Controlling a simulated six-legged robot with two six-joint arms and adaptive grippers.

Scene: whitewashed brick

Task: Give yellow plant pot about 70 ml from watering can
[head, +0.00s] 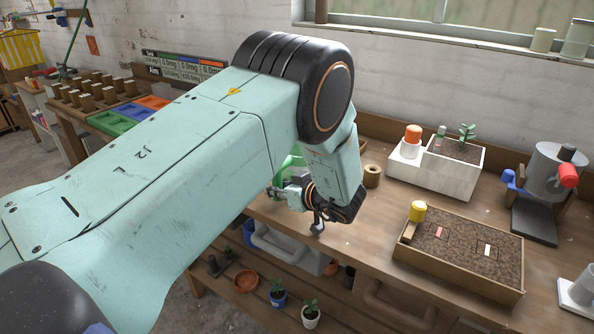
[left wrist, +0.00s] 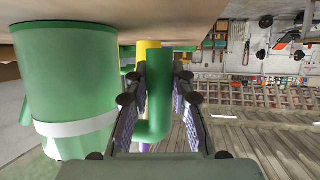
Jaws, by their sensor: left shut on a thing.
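The green watering can (left wrist: 68,85) with a white band fills the left side of the left wrist view, which looks upside down. Its green handle (left wrist: 158,95) lies between the two fingers of my left gripper (left wrist: 160,110), which is shut on it. In the head view, part of the green can (head: 284,168) shows behind my left arm, beside the gripper (head: 283,191). A yellow thing (left wrist: 148,44) shows partly behind the handle in the wrist view; I cannot tell if it is the yellow plant pot. My right gripper is not in view.
On the bench, a soil tray (head: 455,278) with a yellow-topped object (head: 418,211) stands right of my gripper. Behind are a white planter (head: 447,176) and a small brown pot (head: 372,176). A grey canister (head: 545,170) stands far right. Potted plants (head: 278,294) sit on the shelf below.

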